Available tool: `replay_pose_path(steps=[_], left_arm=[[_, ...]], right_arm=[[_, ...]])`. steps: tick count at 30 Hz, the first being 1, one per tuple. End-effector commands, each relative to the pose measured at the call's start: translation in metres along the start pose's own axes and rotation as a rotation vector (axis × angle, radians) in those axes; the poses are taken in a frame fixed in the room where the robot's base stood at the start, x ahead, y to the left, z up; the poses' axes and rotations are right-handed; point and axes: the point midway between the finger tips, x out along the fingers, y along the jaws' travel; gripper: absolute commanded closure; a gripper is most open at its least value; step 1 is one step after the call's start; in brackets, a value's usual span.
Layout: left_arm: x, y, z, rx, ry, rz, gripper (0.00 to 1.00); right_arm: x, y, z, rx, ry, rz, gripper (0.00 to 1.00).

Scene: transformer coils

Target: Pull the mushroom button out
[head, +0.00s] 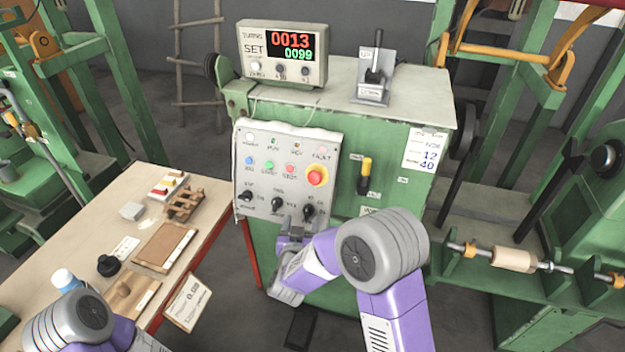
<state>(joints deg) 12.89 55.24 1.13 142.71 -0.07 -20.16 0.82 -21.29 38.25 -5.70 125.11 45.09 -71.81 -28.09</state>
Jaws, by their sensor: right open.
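The mushroom button (317,176) is a red round head on a yellow ring, at the right side of the light grey control panel (262,205). The panel is on the front of the green machine. My right gripper (293,222) is open at the panel's lower edge, below and left of the mushroom button and apart from it. It is close to the lower black knobs; whether it touches the panel cannot be told. Only part of my left arm shows at the bottom left; its gripper is out of view.
Black knobs (277,204) and small coloured buttons (269,166) surround the mushroom button. A counter display (283,52) sits on the machine top. A cluttered wooden table (150,185) is at left.

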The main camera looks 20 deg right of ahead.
Motion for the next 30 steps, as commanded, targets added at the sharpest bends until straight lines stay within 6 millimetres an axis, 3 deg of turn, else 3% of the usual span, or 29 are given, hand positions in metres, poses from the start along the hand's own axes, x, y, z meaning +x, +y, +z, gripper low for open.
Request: replay_pose_path(steps=[1, 3, 6, 11, 21, 30], left_arm=[[-0.002, 0.001, 0.000, 0.000, 0.000, 0.000, 0.57], [-0.003, 0.001, 0.000, 0.000, 0.000, 0.000, 0.57], [-0.003, 0.001, 0.000, 0.000, 0.000, 0.000, 0.57], [-0.002, 0.001, 0.000, 0.000, 0.000, 0.000, 0.57], [0.004, -0.001, 0.000, 0.000, 0.000, 0.000, 0.57], [0.004, -0.002, 0.000, 0.000, 0.000, 0.000, 0.57]], right_arm=[[-0.007, -0.002, -0.033, 0.011, 0.077, 0.045, 0.33], [-0.015, 0.002, -0.063, 0.019, 0.147, 0.110, 0.33], [-0.023, 0.007, -0.085, 0.027, 0.198, 0.168, 0.33], [-0.014, 0.012, -0.093, 0.029, 0.213, 0.193, 0.33], [0.036, 0.021, -0.102, 0.028, 0.211, 0.188, 0.33], [0.047, 0.023, -0.105, 0.027, 0.210, 0.186, 0.33]])
